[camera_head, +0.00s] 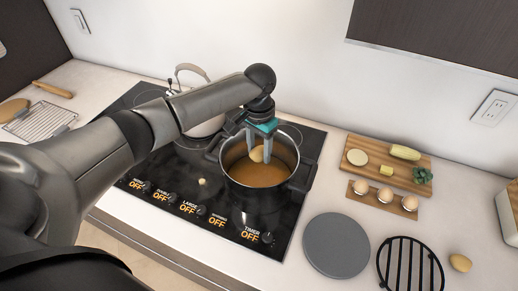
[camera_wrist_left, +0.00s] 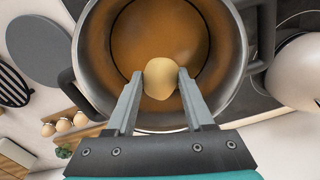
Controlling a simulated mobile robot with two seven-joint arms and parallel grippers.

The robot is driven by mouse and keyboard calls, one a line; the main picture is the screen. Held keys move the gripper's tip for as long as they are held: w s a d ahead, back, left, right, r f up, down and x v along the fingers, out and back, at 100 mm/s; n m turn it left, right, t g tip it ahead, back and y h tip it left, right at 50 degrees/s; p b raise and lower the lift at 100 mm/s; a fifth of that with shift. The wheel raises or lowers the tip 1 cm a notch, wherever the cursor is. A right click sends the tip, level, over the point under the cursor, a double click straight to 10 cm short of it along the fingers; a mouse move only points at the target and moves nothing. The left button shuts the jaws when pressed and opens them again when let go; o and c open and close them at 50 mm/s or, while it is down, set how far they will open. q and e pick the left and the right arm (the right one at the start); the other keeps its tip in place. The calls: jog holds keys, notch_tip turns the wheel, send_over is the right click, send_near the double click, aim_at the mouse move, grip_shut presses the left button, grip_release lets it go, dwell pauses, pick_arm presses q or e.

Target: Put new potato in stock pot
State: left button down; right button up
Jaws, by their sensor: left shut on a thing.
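The stock pot (camera_head: 290,186) is a dark metal pot with side handles, standing on the black cooktop and holding brown liquid. It also fills the top of the left wrist view (camera_wrist_left: 228,70). My left gripper (camera_head: 258,154) points down into the pot's opening. It is shut on the new potato (camera_wrist_left: 160,79), a pale yellow-tan lump held between the fingertips. The potato also shows between the fingers in the head view (camera_head: 257,154). It appears to be within the rim, above the liquid; its exact height is hard to tell. My right gripper is not in view.
A pale kettle (camera_head: 205,125) stands behind the pot on the cooktop (camera_head: 150,176). To the right are a cutting board (camera_head: 362,143) with vegetables, an egg holder (camera_head: 404,211), a grey round plate (camera_head: 336,245), a black grate (camera_head: 410,266) and another potato-like item (camera_head: 460,262).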

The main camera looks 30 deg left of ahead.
aim_at(259, 149)
pick_arm(q)
jog(key=shift+c, duration=1)
grip_release()
notch_tip(259, 149, up, 6)
jog(key=p, duration=0.6)
jog(key=shift+r, duration=0.55)
